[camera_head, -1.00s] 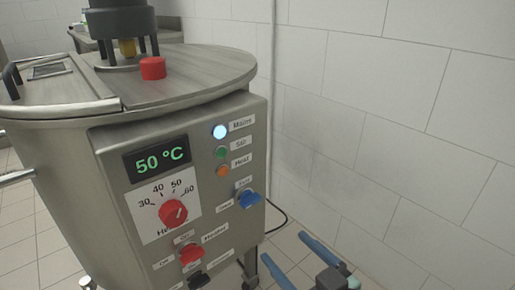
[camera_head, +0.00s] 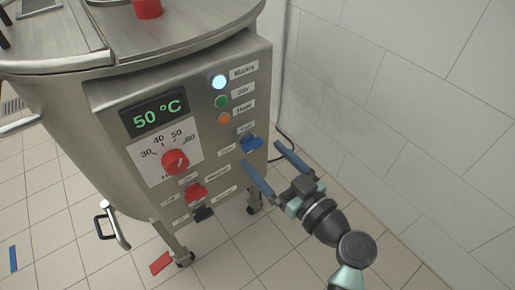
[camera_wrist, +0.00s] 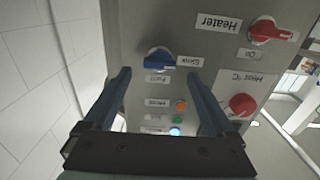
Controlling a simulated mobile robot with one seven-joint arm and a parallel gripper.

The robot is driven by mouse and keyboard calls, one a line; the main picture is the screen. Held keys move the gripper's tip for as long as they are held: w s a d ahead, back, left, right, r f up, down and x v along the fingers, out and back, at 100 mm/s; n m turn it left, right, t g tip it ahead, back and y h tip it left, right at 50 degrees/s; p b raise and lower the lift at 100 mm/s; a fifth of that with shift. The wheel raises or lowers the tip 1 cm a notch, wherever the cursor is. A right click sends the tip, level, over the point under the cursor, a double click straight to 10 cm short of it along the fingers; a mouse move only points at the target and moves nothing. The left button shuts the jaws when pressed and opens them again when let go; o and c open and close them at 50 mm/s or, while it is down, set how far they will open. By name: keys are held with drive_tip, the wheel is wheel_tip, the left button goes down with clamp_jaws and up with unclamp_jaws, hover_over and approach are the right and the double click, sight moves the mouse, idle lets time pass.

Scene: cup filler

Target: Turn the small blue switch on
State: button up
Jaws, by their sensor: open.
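The small blue switch (camera_head: 251,144) is on the right side of the steel control panel, below the indicator lights, with a small label above it and another at its lower left. It also shows in the wrist view (camera_wrist: 158,61), ahead of the fingers and between their lines. My gripper (camera_head: 262,166) is open and empty, just in front of and below the switch, its blue fingers pointing at the panel. In the wrist view the two fingers (camera_wrist: 162,88) are spread wide. I see no contact with the switch.
The panel (camera_head: 88,108) also carries a red dial (camera_head: 175,162), a red heater switch (camera_head: 195,192), a black switch (camera_head: 204,214) and a display reading 50 °C (camera_head: 155,117). A white tiled wall (camera_head: 400,100) stands close on the right. Tiled floor is below.

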sight(256, 147)
drive_tip(key=shift+x, duration=1.85)
drive_tip(key=shift+d, duration=0.1)
drive_tip(key=c, duration=1.4)
